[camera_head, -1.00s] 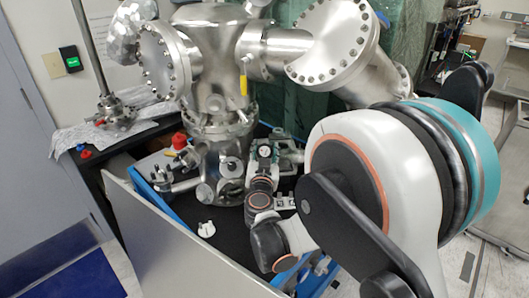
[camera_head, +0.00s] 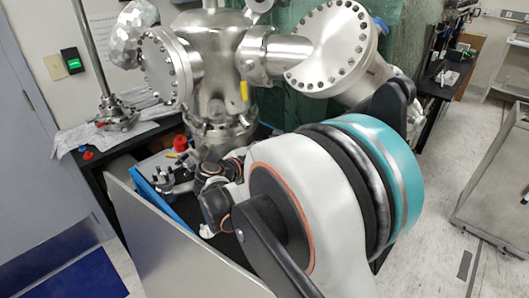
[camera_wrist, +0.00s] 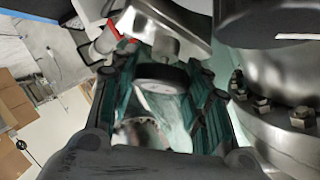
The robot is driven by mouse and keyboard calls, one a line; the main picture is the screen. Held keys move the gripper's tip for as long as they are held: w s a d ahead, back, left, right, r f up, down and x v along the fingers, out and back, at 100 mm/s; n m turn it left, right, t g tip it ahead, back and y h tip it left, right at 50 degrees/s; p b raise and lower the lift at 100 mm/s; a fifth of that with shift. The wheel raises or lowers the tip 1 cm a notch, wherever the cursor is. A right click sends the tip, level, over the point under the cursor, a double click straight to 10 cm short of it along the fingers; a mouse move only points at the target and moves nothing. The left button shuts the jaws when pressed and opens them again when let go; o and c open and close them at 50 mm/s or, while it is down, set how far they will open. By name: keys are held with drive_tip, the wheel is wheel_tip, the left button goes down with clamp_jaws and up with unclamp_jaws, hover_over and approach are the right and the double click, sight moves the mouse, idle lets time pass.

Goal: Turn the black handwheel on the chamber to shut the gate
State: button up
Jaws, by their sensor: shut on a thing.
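The steel chamber (camera_head: 215,65) stands at the back centre of the head view. Its bolted flange also shows close on the right of the wrist view (camera_wrist: 285,90). My gripper (camera_wrist: 161,72) has its teal and black fingers on both sides of a dark rounded piece, which appears to be the black handwheel (camera_wrist: 158,73). The fingers are closed on it, but their exact contact is hard to make out. In the head view my arm covers my gripper and the handwheel. The gate itself cannot be made out.
Bolted flanges (camera_head: 330,47) and tubes surround the work area. A grey panel (camera_head: 180,240) with a blue edge stands in front of the black bench. Open floor (camera_head: 440,180) is at the right.

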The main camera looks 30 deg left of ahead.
drive_tip(key=shift+m+g+h+p, duration=0.4)
drive_tip(key=shift+m+g+h, duration=0.25)
drive_tip(key=shift+m, duration=0.55)
drive_tip(key=o, duration=1.1)
drive_tip(key=shift+c, duration=0.2)
drive_tip(key=v, duration=1.2)
drive_tip(key=shift+w, duration=0.15)
